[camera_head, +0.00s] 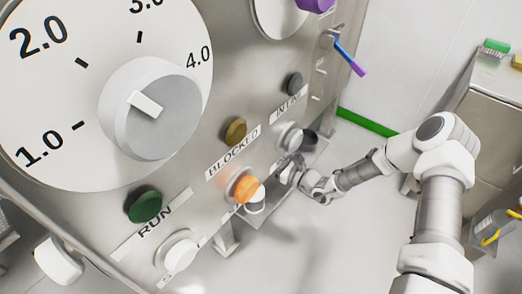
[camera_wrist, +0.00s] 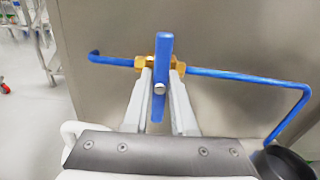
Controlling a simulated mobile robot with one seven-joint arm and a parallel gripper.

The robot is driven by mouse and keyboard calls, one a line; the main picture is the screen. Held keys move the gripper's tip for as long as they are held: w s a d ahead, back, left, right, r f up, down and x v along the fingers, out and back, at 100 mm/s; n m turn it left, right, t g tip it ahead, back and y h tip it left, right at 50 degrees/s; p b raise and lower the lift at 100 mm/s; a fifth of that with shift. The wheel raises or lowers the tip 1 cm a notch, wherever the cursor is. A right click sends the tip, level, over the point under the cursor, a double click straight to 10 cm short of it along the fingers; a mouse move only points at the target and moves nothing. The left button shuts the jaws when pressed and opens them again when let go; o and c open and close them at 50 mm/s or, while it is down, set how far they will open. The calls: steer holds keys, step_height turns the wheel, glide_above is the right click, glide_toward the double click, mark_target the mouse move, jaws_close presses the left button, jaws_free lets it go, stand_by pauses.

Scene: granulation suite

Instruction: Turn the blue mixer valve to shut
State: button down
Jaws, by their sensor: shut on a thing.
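The blue mixer valve's lever (camera_wrist: 164,50) stands upright in the wrist view, crosswise to the thin blue pipe. Its brass body (camera_wrist: 181,67) sits on that pipe in front of a grey metal panel. My gripper (camera_wrist: 160,84) has one finger on each side of the lever and is shut on it. In the head view my gripper (camera_head: 287,172) is small, low beside the control panel; I cannot make out the valve there.
The blue pipe (camera_wrist: 240,76) runs right and bends down. A dark round part (camera_wrist: 284,162) is at lower right. In the head view, the panel carries a large dial knob (camera_head: 150,108), an orange button (camera_head: 245,189) and a blue-purple lever (camera_head: 345,55). Open floor (camera_head: 335,235) lies below my arm.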

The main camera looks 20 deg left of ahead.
steer(key=shift+m, duration=0.3)
stand_by(0.4)
steer(key=c, duration=0.7)
jaws_free()
steer(key=shift+d, duration=0.1)
steer(key=p+v, duration=0.2)
steer(key=v, duration=1.5)
steer(key=shift+s+d+p, duration=0.15)
steer(key=shift+s+p, duration=0.05)
steer(key=shift+p, duration=0.2)
